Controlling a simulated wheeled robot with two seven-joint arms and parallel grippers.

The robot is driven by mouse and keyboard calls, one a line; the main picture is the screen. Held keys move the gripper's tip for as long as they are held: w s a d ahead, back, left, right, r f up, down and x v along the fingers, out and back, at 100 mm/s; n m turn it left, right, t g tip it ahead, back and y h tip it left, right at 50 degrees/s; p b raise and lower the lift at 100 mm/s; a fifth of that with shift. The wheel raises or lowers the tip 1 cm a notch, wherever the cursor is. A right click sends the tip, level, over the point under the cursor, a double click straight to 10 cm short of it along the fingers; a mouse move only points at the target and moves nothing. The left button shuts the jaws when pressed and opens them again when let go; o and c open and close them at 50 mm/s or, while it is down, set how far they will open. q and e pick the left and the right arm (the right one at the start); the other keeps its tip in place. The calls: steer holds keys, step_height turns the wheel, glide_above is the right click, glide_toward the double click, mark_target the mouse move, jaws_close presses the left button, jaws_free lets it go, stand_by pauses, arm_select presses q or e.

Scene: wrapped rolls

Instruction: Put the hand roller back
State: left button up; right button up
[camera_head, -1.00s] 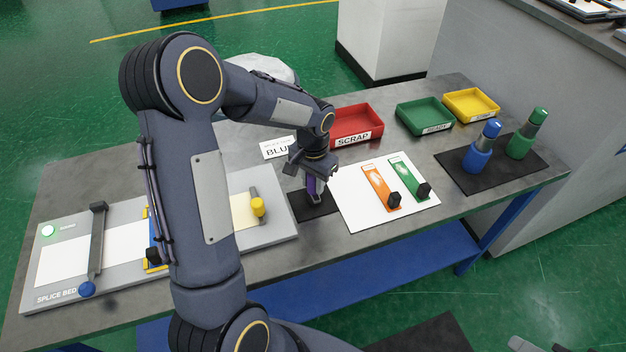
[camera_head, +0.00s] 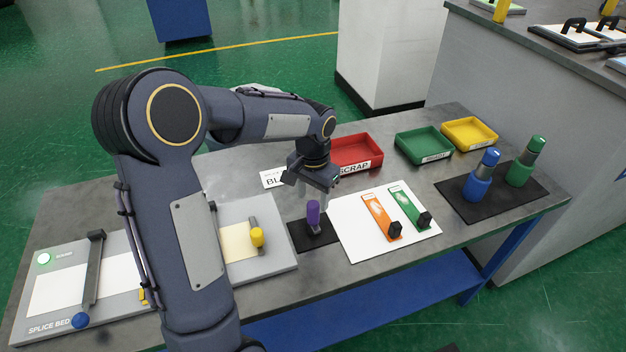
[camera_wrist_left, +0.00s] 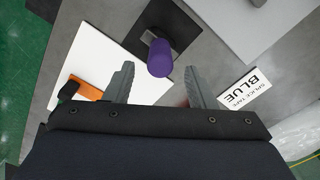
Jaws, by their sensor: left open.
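The hand roller, with a purple handle (camera_head: 313,214), stands upright on a small black mat (camera_head: 302,238) between the splice bed and a white board. My left gripper (camera_head: 325,198) is open and empty, above and slightly behind the roller, apart from it. In the left wrist view the purple handle (camera_wrist_left: 160,58) shows just beyond the gap between the open fingers (camera_wrist_left: 158,85), on the black mat (camera_wrist_left: 190,45). The roller's lower end is partly hidden by the handle there. My right gripper is not in view.
The splice bed (camera_head: 275,262) lies left, partly hidden by my left arm. The white board (camera_head: 365,245) holds orange (camera_head: 380,215) and green (camera_head: 408,206) tools. Red (camera_head: 358,152), green (camera_head: 424,145) and yellow (camera_head: 470,133) trays stand behind. Blue (camera_head: 480,180) and green (camera_head: 522,165) bottles stand right.

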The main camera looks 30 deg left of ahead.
arm_select(q)
step_height(320, 180, up, 6)
steer(key=shift+f, duration=0.25)
steer(key=shift+s+r, duration=0.15)
steer(key=shift+r, duration=0.2)
steer(key=s+d+n+t+h, duration=0.1)
steer(key=s+d+t+h, duration=0.1)
steer(key=s, duration=0.9)
steer(key=s+d+n+t+h, duration=0.1)
steer(key=s+d, duration=0.4)
steer(key=s, duration=0.5)
steer(key=n+t, duration=0.1)
steer(key=t, duration=0.1)
steer(key=shift+s+d+r+t+h, duration=0.15)
steer(key=shift+s+r+t+h, duration=0.15)
steer(key=shift+s+r+h, duration=0.1)
